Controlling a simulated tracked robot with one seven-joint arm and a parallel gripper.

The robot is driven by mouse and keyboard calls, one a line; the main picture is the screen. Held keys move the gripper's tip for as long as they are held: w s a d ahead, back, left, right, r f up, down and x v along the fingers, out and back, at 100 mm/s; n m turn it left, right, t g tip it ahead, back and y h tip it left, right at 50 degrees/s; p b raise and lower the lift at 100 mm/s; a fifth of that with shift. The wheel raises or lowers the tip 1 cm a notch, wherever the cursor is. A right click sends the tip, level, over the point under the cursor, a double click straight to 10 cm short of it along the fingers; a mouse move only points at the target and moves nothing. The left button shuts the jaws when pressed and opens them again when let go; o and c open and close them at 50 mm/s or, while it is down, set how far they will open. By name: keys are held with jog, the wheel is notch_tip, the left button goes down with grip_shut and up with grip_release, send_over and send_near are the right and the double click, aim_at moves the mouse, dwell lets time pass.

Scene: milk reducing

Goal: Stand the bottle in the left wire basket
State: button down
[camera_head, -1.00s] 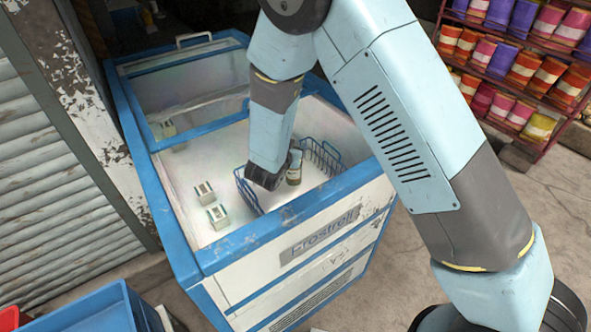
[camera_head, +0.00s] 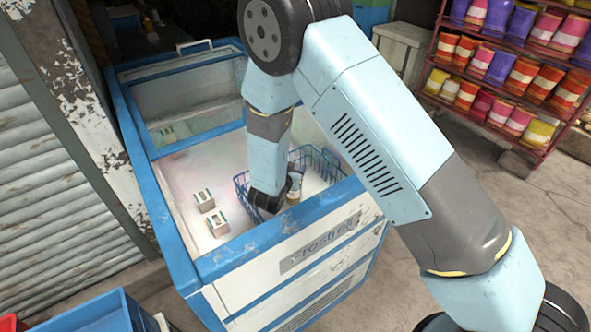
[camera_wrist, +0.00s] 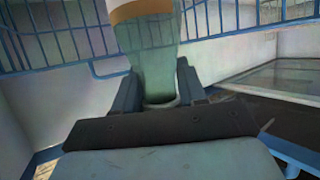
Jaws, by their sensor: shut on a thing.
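The bottle (camera_wrist: 152,60) is pale greenish glass with a white and orange band, and it fills the top middle of the wrist view. My gripper (camera_wrist: 160,95) is shut on it, with a dark finger on each side. In the head view the bottle (camera_head: 294,188) shows beside my gripper (camera_head: 268,198), down inside the freezer. A blue wire basket (camera_head: 241,188) surrounds that spot in the head view. Blue basket wires (camera_wrist: 70,40) show behind the bottle in the wrist view. The arm hides part of the basket, and I cannot tell whether the bottle touches its floor.
The open chest freezer (camera_head: 262,240) has a blue rim and white walls. Two small cartons (camera_head: 211,210) stand on its floor left of the basket. More wire basket (camera_head: 325,163) lies to the right. A blue crate (camera_head: 95,315) stands outside, lower left.

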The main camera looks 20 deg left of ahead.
jog(key=c, duration=0.6)
grip_release()
jog(key=shift+c, duration=0.2)
jog(key=v, duration=0.7)
jog(key=shift+s, duration=0.3)
jog(key=shift+w+r, duration=0.1)
jog(key=shift+r, duration=0.05)
